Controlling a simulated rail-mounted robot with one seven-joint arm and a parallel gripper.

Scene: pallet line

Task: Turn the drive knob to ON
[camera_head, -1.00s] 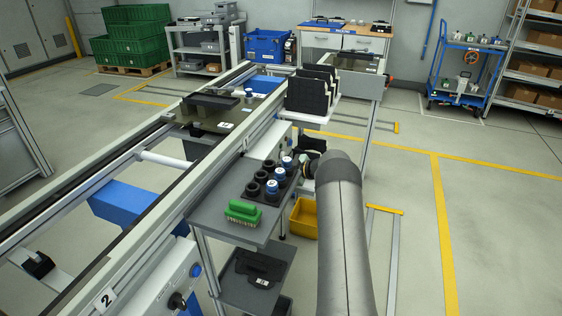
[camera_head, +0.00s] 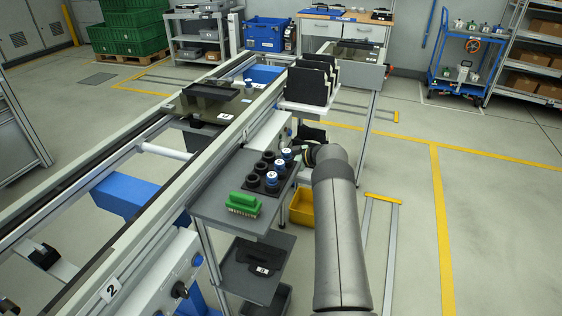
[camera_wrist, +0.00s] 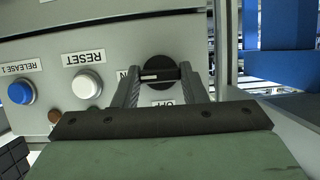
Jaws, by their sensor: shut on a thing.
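The drive knob (camera_wrist: 160,66) is a round black knob with a bar handle on a grey panel in the wrist view, which sees the panel upside down. The white mark on the bar lies level and points left, towards a label partly hidden by a finger, of which an N shows. The OFF label (camera_wrist: 163,103) sits below the knob in the picture. My gripper (camera_wrist: 161,77) is shut on the knob's bar, one finger at each end. In the head view my arm reaches to the conveyor's side, and the knob cannot be made out there.
A white RESET button (camera_wrist: 87,83) and a blue RELEASE 1 button (camera_wrist: 21,92) are on the same panel. A yellow bin (camera_head: 301,207) is beneath.

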